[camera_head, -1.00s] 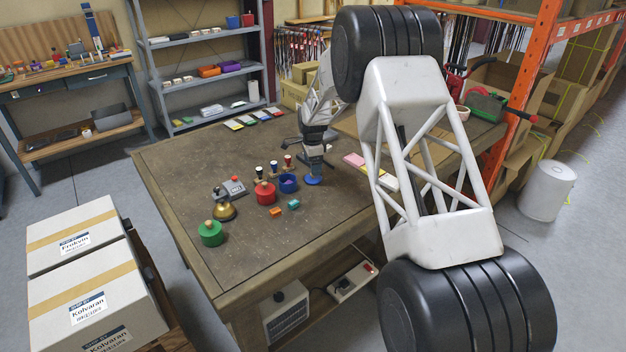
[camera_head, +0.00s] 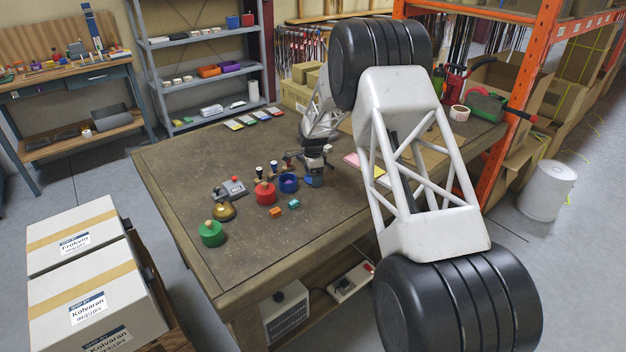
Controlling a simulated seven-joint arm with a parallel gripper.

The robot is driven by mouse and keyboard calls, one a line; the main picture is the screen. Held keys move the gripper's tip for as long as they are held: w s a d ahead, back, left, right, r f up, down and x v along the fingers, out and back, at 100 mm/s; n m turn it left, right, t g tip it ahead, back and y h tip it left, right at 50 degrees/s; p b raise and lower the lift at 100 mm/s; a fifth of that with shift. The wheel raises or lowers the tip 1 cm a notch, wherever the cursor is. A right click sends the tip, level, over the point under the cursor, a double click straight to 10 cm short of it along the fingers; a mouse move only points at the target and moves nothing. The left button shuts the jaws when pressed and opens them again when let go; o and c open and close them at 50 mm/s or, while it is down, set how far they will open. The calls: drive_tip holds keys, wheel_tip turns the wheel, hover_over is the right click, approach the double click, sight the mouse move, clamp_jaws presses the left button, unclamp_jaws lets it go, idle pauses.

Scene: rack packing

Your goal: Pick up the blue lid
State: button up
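The blue lid (camera_head: 308,181) shows only as a small patch of blue on the table, at the lower end of my gripper (camera_head: 313,178); the rest of it is hidden. My gripper is down close to the lid, right of the blue pot (camera_head: 288,184). The fingers are too small and dark to tell whether they are open or shut, or whether they touch the lid. The blue pot stands open, with something pinkish inside.
A red lidded pot (camera_head: 265,194) and a green lidded pot (camera_head: 211,234) stand left. A brass bell (camera_head: 223,211), an orange block (camera_head: 275,212) and a teal block (camera_head: 294,204) are nearby. The table's front middle (camera_head: 300,245) is clear.

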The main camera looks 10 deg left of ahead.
drive_tip(key=shift+c, duration=0.4)
drive_tip(key=c, duration=0.6)
drive_tip(key=shift+r, duration=0.15)
drive_tip(key=shift+r, duration=0.55)
drive_tip(key=shift+s+d+r, duration=0.1)
drive_tip(key=shift+s+r, duration=0.1)
drive_tip(key=shift+r, duration=0.35)
drive_tip(key=shift+s+r, duration=0.15)
drive_tip(key=shift+r, duration=0.4)
drive_tip(key=s+d, duration=0.1)
drive_tip(key=s, duration=0.4)
drive_tip(key=s+d+r, duration=0.1)
drive_tip(key=s+d, duration=0.1)
drive_tip(key=s, duration=0.2)
drive_tip(key=s+d, duration=0.1)
drive_tip(key=s, duration=0.4)
drive_tip(key=shift+s+d+r, duration=0.2)
drive_tip(key=shift+s, duration=0.1)
drive_tip(key=w+a+r, duration=0.2)
drive_tip(key=w+a, duration=0.1)
drive_tip(key=a, duration=0.1)
drive_tip(key=w+a+r+n, duration=0.1)
drive_tip(key=w+a+r, duration=0.1)
drive_tip(key=a, duration=0.3)
drive_tip(key=w+a+r+n, duration=0.1)
drive_tip(key=w+a+r, duration=0.1)
drive_tip(key=w+a, duration=0.2)
drive_tip(key=shift+w+a+r, duration=0.15)
drive_tip(key=shift+a+r, duration=0.05)
drive_tip(key=shift+r, duration=0.1)
